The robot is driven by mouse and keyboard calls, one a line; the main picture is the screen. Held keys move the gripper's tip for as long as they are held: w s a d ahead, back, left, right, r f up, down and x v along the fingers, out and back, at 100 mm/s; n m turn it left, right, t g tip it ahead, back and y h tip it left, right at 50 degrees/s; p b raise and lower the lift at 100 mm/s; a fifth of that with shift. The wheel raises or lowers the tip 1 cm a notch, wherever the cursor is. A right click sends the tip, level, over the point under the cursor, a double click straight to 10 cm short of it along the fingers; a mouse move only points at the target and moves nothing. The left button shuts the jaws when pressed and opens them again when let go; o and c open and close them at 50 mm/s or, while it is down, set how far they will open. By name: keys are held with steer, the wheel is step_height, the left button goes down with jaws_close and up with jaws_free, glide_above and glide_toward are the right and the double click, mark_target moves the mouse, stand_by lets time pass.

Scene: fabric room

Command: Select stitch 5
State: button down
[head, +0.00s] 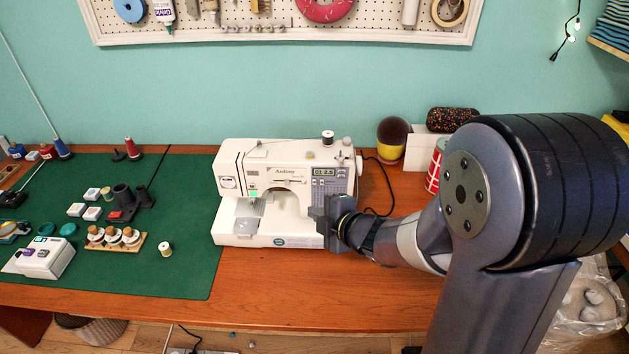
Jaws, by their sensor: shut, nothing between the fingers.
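A white sewing machine (240,170) stands upright on the wooden table, partly on the green mat. Its small display (324,172) sits on the upper right of its front, and reads something like "01 2.5", too small to be sure. A panel of small marks lies below the display. My gripper (322,214) is in front of the machine's right column, at its lower right front. It is shut and holds nothing. It hides part of the column; I cannot tell whether it touches the machine.
The green cutting mat (190,270) on the left holds thread spools, a wooden spool rack (115,243) and small boxes. A dark cable runs behind my gripper. A red-patterned can (436,172) and a round pincushion-like object (392,138) stand at right. The table front is clear.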

steer(key=shift+w+d+p, duration=0.15)
steer(key=shift+w+p, duration=0.75)
steer(key=shift+w, duration=2.55)
steer(key=shift+w, duration=0.45)
steer(key=shift+w, duration=0.25)
steer(key=shift+s, duration=0.7)
steer(key=shift+s+b, duration=0.15)
steer(key=shift+b, duration=0.15)
steer(key=shift+s+b, duration=0.85)
steer(key=shift+s, duration=1.55)
